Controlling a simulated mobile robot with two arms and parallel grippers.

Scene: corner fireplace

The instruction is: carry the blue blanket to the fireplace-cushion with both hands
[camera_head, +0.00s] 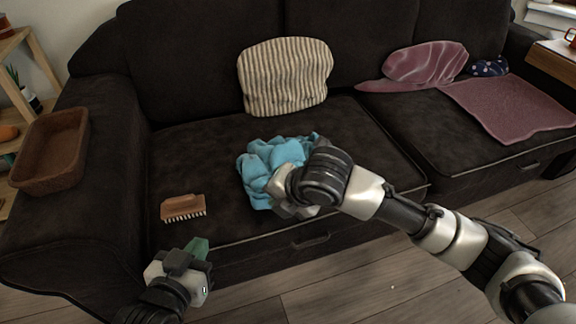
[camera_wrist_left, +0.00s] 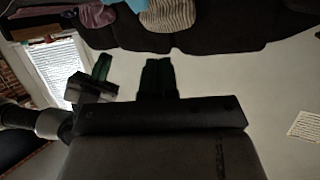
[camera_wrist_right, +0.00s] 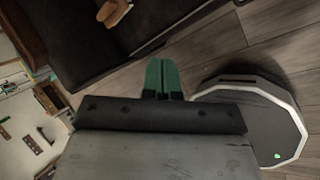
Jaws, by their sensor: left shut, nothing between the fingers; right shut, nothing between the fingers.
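The blue blanket (camera_head: 265,165) lies crumpled on the left seat of the dark sofa. My right wrist hides its lower right part in the head view. A bit of blue shows at the top of the left wrist view (camera_wrist_left: 113,3). My right gripper (camera_wrist_right: 161,78) is shut and empty; it points down over the floor by the sofa's front. Its fingertips are hidden in the head view. My left gripper (camera_head: 198,247) is shut and empty at the sofa's front edge, below the brush, apart from the blanket. No fireplace shows. I cannot tell whether the striped cushion (camera_head: 285,76) is the fireplace-cushion.
A wooden brush (camera_head: 183,207) lies on the left seat. A brown basket (camera_head: 50,150) rests on the left armrest. A pink cushion (camera_head: 425,64) and pink cloth (camera_head: 512,106) lie on the right seat. The wood floor (camera_head: 375,285) before the sofa looks clear.

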